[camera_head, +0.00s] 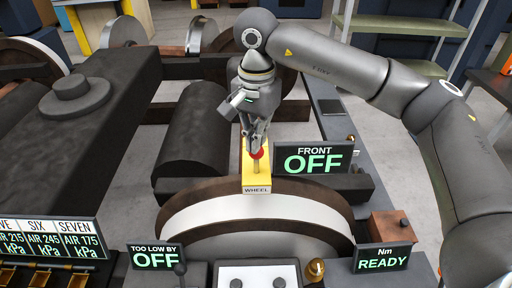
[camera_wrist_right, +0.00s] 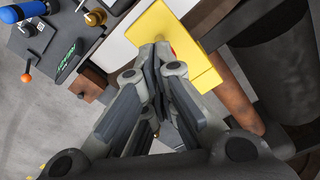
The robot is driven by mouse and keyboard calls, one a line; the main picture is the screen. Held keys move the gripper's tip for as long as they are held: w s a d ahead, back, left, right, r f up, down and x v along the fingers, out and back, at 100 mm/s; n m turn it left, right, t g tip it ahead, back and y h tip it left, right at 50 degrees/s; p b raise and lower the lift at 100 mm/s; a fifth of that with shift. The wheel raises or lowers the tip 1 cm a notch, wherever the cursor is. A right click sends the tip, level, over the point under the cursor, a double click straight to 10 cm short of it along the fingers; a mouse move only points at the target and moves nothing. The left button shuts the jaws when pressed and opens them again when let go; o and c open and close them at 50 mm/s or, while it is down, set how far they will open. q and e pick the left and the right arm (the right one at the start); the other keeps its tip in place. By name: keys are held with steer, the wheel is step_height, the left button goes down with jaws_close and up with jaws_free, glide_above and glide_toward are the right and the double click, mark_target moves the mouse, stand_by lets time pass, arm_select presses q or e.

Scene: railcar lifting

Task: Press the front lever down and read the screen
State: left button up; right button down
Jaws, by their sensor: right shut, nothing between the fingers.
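The front screen (camera_head: 313,159) is a black panel reading "FRONT OFF" in white and green. Just left of it is a yellow block (camera_head: 257,178) labelled "WHEEL", with a red knob (camera_head: 257,154) at its upper part, which I take for the lever. My right gripper (camera_head: 254,147) points down with its fingertips at the knob; I cannot tell whether they touch. In the right wrist view the shut, empty fingers (camera_wrist_right: 160,52) overlap the yellow block (camera_wrist_right: 180,45) and hide most of the red knob. My left gripper is out of view.
A large wheel (camera_head: 255,215) stands in front of the yellow block. Other screens read "TOO LOW BY OFF" (camera_head: 156,258) and "Nm READY" (camera_head: 382,259). A pressure panel (camera_head: 55,238) is at lower left. A dark cylinder (camera_head: 192,130) lies left of my gripper.

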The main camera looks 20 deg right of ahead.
steer(key=shift+f+b, duration=1.45)
steer(key=shift+f, duration=0.4)
steer(key=shift+r+p, duration=2)
steer(key=shift+r, duration=1.55)
